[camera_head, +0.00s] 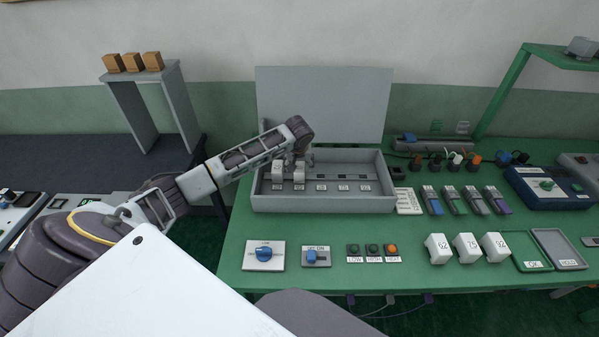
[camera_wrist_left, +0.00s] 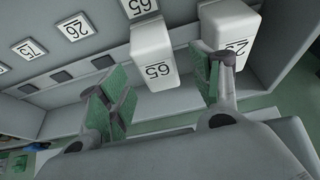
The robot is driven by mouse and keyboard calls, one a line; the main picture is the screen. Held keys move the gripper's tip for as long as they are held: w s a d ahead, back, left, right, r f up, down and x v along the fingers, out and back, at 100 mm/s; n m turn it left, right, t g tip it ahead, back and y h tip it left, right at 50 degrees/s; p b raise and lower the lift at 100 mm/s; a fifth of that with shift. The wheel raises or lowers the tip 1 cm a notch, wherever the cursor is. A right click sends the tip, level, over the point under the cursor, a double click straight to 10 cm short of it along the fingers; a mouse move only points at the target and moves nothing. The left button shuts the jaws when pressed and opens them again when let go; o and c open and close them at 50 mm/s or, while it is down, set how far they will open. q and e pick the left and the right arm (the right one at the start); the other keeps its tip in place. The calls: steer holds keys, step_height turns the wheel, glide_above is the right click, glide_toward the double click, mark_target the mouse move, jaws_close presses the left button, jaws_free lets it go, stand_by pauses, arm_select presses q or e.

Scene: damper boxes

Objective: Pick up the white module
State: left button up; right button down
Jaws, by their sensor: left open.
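Two white modules stand in the left end of the open grey box, the left one (camera_head: 278,171) and the right one (camera_head: 300,173). In the left wrist view, a white module marked 65 (camera_wrist_left: 153,58) stands in front of its slot, and another white module (camera_wrist_left: 232,24) with a partly hidden label stands right of it. My left gripper (camera_head: 299,158) is over these modules; in the left wrist view (camera_wrist_left: 160,88) its green-padded fingers are apart. The 65 module appears between the fingers, with no clear contact. The right finger overlaps the other module. My right gripper is out of view.
The grey box (camera_head: 325,204) has further labelled slots to the right and a raised lid (camera_head: 322,100) behind. Several white modules (camera_head: 466,247) stand on the green table, beside trays (camera_head: 559,249). Knob panels (camera_head: 264,256) and buttons (camera_head: 373,251) lie in front of the box.

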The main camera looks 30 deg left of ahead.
mark_target(300, 167)
arm_select(q)
steer(key=x, duration=0.2)
steer(key=shift+w+f, duration=0.2)
steer(key=shift+f, duration=0.1)
steer(key=shift+w+a+f, duration=0.1)
steer(key=shift+w+f, duration=0.05)
steer(key=shift+f, duration=0.35)
steer(key=shift+c, duration=1.2)
steer(key=c, duration=0.9)
steer(key=shift+c, duration=1.4)
jaws_close()
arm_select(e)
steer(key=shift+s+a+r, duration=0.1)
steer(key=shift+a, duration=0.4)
